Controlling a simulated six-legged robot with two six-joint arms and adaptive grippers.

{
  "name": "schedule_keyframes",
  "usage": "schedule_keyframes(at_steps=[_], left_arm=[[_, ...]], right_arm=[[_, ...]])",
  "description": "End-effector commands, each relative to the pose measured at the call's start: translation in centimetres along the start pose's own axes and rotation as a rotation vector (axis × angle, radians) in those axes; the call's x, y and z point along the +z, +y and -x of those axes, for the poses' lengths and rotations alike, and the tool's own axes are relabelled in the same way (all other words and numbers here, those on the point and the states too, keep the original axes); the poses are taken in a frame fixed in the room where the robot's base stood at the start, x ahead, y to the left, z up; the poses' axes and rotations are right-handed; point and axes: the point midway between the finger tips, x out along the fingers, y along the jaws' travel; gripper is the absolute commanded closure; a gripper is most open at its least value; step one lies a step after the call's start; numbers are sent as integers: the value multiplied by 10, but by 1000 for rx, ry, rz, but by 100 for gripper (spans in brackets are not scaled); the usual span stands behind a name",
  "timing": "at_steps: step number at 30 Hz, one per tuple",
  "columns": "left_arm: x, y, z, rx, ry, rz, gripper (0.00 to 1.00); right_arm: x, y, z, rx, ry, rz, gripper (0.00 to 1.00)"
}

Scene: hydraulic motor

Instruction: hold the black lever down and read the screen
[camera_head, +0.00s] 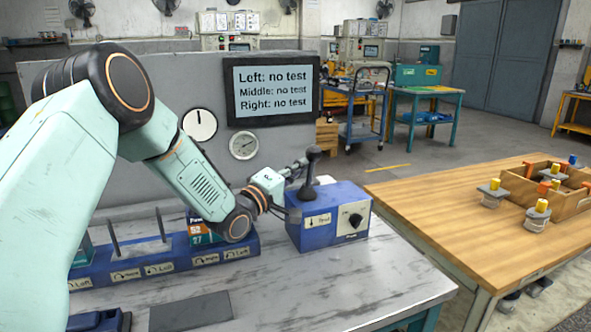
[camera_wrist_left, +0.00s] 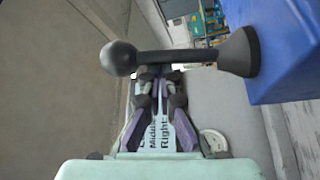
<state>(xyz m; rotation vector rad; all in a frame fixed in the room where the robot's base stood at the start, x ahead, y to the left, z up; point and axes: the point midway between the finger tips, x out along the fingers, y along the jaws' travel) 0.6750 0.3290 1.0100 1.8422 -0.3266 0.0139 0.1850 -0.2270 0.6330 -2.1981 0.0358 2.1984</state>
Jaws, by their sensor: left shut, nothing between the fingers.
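The black lever (camera_head: 309,170) with a ball knob stands about upright on top of a blue box (camera_head: 330,225) on the grey bench. It also shows in the left wrist view (camera_wrist_left: 180,57), crossing just beyond my fingertips. My left gripper (camera_head: 300,166) is shut and empty, beside the lever shaft below the knob; its fingers also show in the left wrist view (camera_wrist_left: 161,76). I cannot tell whether they touch the lever. The screen (camera_head: 272,90) reads "Left: no test", "Middle: no test", "Right: no test". My right gripper is not in view.
Two round dials (camera_head: 200,125) (camera_head: 244,146) sit on the grey panel left of and below the screen. A blue rack (camera_head: 165,262) with labels lies under my left arm. A wooden table (camera_head: 440,205) at right carries a wooden box (camera_head: 555,200). The bench front right is clear.

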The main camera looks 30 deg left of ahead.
Motion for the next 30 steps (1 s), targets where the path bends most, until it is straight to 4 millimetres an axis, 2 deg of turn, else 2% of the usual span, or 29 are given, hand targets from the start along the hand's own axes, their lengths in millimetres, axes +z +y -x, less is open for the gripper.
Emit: schedule_keyframes(at_steps=[6, 30], left_arm=[[11, -1, 6, 56, -4, -98, 100], [17, -1, 9, 53, -5, -93, 100]], right_arm=[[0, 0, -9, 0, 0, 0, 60], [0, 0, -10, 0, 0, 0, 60]])
